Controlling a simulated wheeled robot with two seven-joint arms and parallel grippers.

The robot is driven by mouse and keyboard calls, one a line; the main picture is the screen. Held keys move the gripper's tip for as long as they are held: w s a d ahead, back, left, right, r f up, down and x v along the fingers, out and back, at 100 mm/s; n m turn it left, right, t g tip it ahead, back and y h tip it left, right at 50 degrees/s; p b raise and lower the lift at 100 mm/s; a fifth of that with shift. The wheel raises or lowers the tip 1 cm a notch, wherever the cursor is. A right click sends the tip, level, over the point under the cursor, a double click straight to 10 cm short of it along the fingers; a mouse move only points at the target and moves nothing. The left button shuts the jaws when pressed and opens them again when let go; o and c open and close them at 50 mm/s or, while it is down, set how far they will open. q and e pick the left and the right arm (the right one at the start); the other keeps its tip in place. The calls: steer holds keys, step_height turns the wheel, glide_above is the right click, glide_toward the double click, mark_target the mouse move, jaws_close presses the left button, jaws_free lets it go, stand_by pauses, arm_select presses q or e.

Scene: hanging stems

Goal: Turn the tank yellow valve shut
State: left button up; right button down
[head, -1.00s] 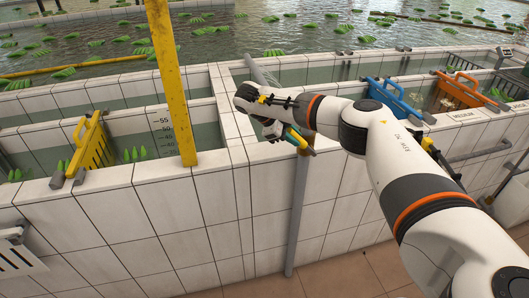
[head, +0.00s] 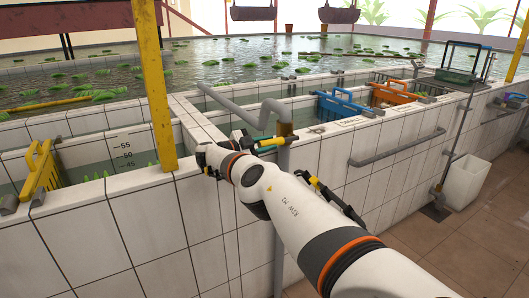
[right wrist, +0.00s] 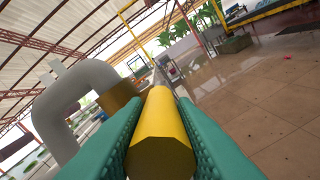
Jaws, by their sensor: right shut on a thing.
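The yellow valve handle (head: 269,142) sits by the brass-coloured valve body (head: 285,130) on a grey pipe (head: 265,108) at the tank wall's top corner. My right gripper (head: 264,145) is there, its teal fingers partly hidden by my wrist. In the right wrist view the yellow bar (right wrist: 161,135) lies lengthwise between the two teal fingers of the right gripper (right wrist: 160,118), which are shut on it. The brass body (right wrist: 118,98) and the bent grey pipe (right wrist: 65,100) show just beyond, to the left. My left gripper is not in view.
White-tiled tank walls (head: 150,225) run below and beside the valve. A yellow post (head: 156,85) stands left of it. A yellow rack (head: 40,172), a blue rack (head: 345,105) and an orange rack (head: 395,93) sit on the tanks.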

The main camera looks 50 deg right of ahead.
steer(key=shift+w+a+f+b, duration=0.1)
steer(key=shift+f+b, duration=0.25)
steer(key=shift+f, duration=0.15)
steer(key=c, duration=1.2)
jaws_free()
steer(key=shift+r, duration=0.1)
